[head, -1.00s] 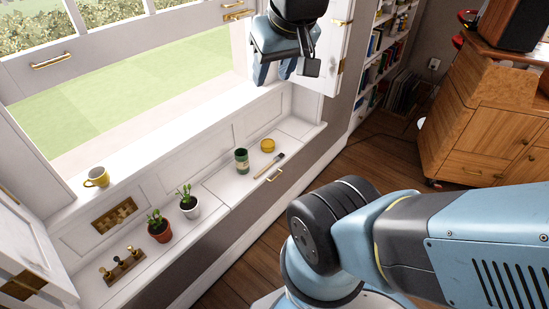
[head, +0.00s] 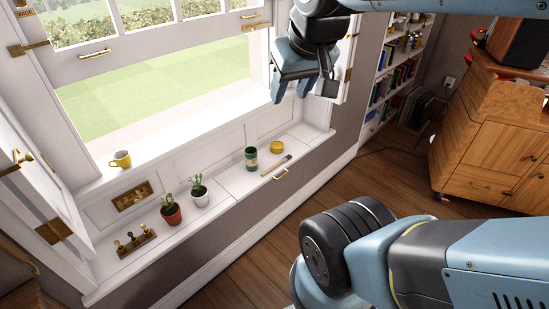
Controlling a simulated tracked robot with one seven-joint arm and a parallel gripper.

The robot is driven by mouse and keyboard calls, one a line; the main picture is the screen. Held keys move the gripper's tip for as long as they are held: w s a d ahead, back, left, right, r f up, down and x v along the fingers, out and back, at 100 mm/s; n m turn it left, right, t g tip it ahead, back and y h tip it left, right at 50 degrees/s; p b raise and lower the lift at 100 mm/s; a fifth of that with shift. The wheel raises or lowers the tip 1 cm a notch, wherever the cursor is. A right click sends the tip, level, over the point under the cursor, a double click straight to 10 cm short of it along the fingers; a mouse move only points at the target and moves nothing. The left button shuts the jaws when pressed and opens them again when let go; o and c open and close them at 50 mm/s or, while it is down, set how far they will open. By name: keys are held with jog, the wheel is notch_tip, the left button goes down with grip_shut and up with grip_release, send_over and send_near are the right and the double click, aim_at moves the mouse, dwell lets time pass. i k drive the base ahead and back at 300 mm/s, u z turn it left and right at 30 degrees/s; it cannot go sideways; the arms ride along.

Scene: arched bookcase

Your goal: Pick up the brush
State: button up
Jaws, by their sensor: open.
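The brush (head: 277,164) lies flat on the white window seat (head: 232,183), close to its front edge. It has a thin handle and sits just in front of a green jar (head: 251,158) and a yellow round tin (head: 277,147). My gripper (head: 290,94) hangs in the air above and behind the brush, in front of the window's right side. Its fingers point down, are open and hold nothing. Nothing covers the brush.
Two potted plants (head: 171,214) and a wooden stand with small knobs (head: 133,243) stand left along the seat. A yellow mug (head: 121,159) is on the sill. An open shutter and bookshelf (head: 397,70) stand right of my gripper. A wooden cabinet (head: 497,145) is far right.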

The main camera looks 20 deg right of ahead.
aim_at(286, 159)
jog(key=u, duration=0.1)
jog(key=i, duration=0.9)
jog(key=z, duration=0.1)
